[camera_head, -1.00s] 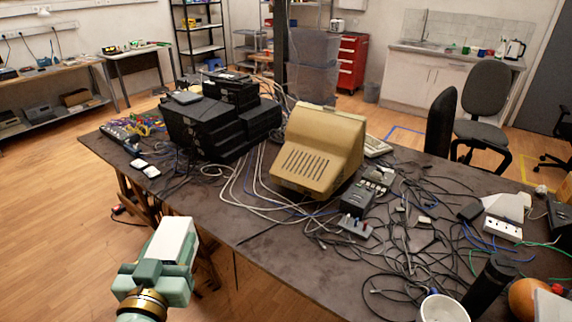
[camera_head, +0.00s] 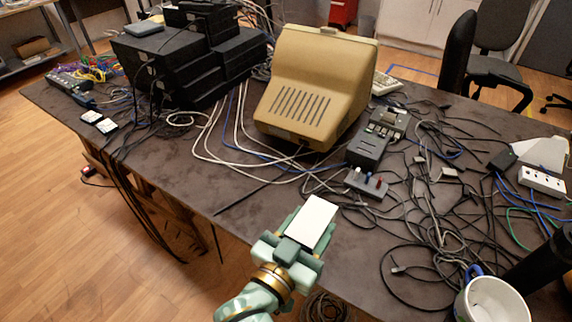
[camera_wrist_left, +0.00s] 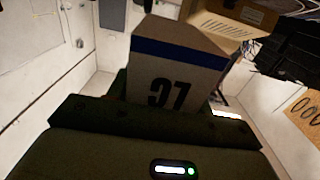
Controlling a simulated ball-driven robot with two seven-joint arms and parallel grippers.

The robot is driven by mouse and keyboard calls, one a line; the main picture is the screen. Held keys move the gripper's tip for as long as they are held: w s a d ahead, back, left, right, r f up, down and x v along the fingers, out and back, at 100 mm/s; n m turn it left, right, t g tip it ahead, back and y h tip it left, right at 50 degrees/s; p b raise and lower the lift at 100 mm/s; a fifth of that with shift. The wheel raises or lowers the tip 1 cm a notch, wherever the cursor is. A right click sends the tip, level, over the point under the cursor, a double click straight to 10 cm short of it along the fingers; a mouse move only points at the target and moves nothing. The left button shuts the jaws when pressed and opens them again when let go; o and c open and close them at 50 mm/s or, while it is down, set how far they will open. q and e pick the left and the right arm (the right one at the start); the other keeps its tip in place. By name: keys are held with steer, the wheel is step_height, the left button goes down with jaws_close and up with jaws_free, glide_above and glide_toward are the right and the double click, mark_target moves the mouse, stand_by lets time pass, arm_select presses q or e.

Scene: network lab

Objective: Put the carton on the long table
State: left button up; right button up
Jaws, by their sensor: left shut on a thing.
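The carton (camera_head: 311,221) is a small white box held in my left gripper (camera_head: 292,243). In the left wrist view the carton (camera_wrist_left: 176,72) shows a blue band and dark printed characters, with the gripper's jaws shut at its base. In the head view the carton overlaps the near edge of the long table (camera_head: 225,190), a dark brown top. I cannot tell whether it touches the table. My right gripper is not in view.
A beige monitor (camera_head: 315,90) and stacked black devices (camera_head: 190,50) stand toward the back. Tangled cables and a small switch box (camera_head: 366,184) cover the right side. A white cup (camera_head: 490,300) stands near right. A bare patch lies left of the carton.

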arm_select(q)
steer(key=w+a+f+b, duration=0.1)
steer(key=w+f+b, duration=0.1)
steer(key=w+f, duration=0.1)
steer(key=w+a+f+b, duration=0.2)
steer(key=w+f, duration=0.1)
steer(key=w, duration=0.2)
steer(key=w+a+f+b, duration=0.2)
steer(key=w+f, duration=0.1)
steer(key=shift+w+b, duration=0.4)
steer(key=shift+w+f, duration=0.15)
steer(key=f+b, duration=0.1)
steer(key=f, duration=0.1)
steer(key=f+b, duration=0.2)
steer(key=shift+w+a, duration=0.15)
steer(key=shift+w, duration=0.05)
steer(key=shift+r, duration=0.3)
steer(key=shift+f, duration=0.15)
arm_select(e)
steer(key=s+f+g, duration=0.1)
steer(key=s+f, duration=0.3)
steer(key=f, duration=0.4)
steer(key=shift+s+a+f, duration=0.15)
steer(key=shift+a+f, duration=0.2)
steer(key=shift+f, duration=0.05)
arm_select(q)
steer(key=o, duration=1.1)
